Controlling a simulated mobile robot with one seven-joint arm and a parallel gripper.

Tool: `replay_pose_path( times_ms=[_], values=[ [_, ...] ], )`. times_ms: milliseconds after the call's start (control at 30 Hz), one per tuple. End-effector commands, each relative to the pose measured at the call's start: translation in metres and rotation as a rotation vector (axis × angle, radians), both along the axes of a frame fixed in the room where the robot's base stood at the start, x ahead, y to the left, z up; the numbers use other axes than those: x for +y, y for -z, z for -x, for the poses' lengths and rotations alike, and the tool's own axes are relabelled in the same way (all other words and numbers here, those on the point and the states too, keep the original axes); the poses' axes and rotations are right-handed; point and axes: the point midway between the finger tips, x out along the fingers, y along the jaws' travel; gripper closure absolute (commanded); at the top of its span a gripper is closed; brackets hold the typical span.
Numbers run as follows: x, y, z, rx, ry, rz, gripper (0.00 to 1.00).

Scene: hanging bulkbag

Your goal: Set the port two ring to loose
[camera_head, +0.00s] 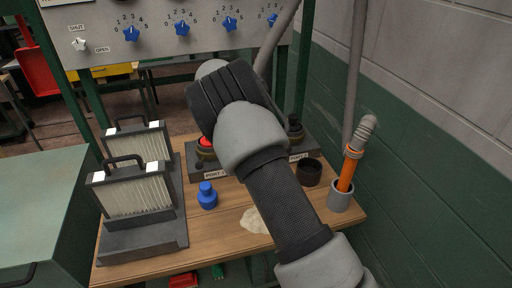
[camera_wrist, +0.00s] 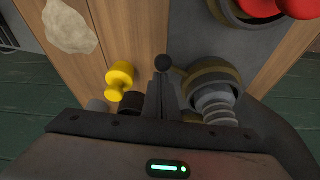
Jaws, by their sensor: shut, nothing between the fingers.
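In the head view, two ports stand on a dark base on the wooden table. The PORT 1 plate (camera_head: 215,175) sits below a port with a red top (camera_head: 205,143). The second port plate (camera_head: 298,156) is partly covered by my arm, and a black part (camera_head: 295,130) shows above it. In the wrist view, an olive-brown ring (camera_wrist: 214,76) circles a port with a grey threaded piece (camera_wrist: 217,104). My gripper (camera_wrist: 162,88) is shut and empty, left of that ring. A small black ball (camera_wrist: 165,62) shows just beyond its fingertips; whether they touch is unclear. The head view hides the fingers.
A yellow knob-shaped piece (camera_wrist: 120,80) lies left of my fingers. A pale spill (camera_head: 254,220), a blue bottle (camera_head: 207,196), a black cup (camera_head: 309,172) and a grey holder (camera_head: 340,196) with an orange-handled tool are on the table. Filter units (camera_head: 134,190) stand left; a wall bounds the right.

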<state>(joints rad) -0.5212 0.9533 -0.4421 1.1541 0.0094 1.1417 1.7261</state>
Motion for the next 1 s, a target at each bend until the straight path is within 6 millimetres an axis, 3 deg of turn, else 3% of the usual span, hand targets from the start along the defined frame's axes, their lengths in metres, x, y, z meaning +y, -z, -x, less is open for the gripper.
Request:
replay_pose_path(
  times_ms=[767, 867, 1000],
  values=[
    [0.008, 0.0, -0.002, -0.001, -0.005, -0.002, 1.0],
    [0.004, -0.001, -0.002, -0.002, -0.004, -0.002, 1.0],
    [-0.017, -0.004, -0.005, -0.002, -0.001, -0.001, 1.0]
  ],
)
